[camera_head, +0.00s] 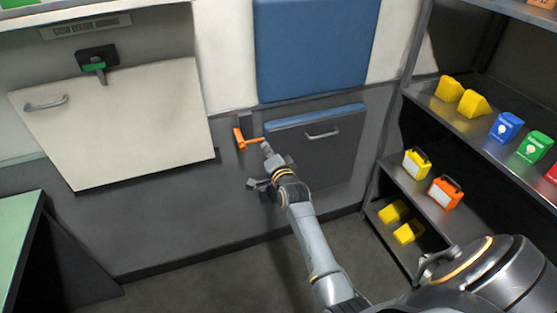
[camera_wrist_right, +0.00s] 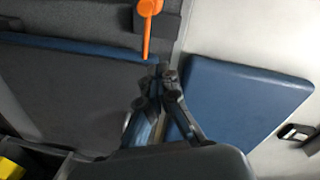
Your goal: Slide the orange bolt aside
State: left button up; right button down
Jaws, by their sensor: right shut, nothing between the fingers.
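The orange bolt (camera_head: 240,139) is mounted on the grey wall, left of a blue-edged grey panel. Its thin arm points right toward that panel in the head view. In the right wrist view the orange bolt (camera_wrist_right: 147,22) is at the top, with its arm pointing down. My right gripper (camera_head: 266,149) is shut and empty, just below and right of the bolt's arm tip. In the wrist view its fingertips (camera_wrist_right: 161,70) are close to the arm's end; I cannot tell whether they touch. My left gripper is out of view.
The blue-edged grey panel (camera_head: 318,150) has a handle and sits below a blue pad (camera_head: 312,50). A white tilted panel (camera_head: 120,125) is at left. A shelf unit (camera_head: 405,180) with coloured boxes stands right. Open floor (camera_head: 240,270) lies below.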

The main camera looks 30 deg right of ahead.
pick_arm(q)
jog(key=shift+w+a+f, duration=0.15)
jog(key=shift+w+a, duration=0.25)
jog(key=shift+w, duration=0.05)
pick_arm(e)
jog(key=a+v, duration=0.1)
jog(key=v, duration=0.5)
jog(key=shift+s, duration=0.2)
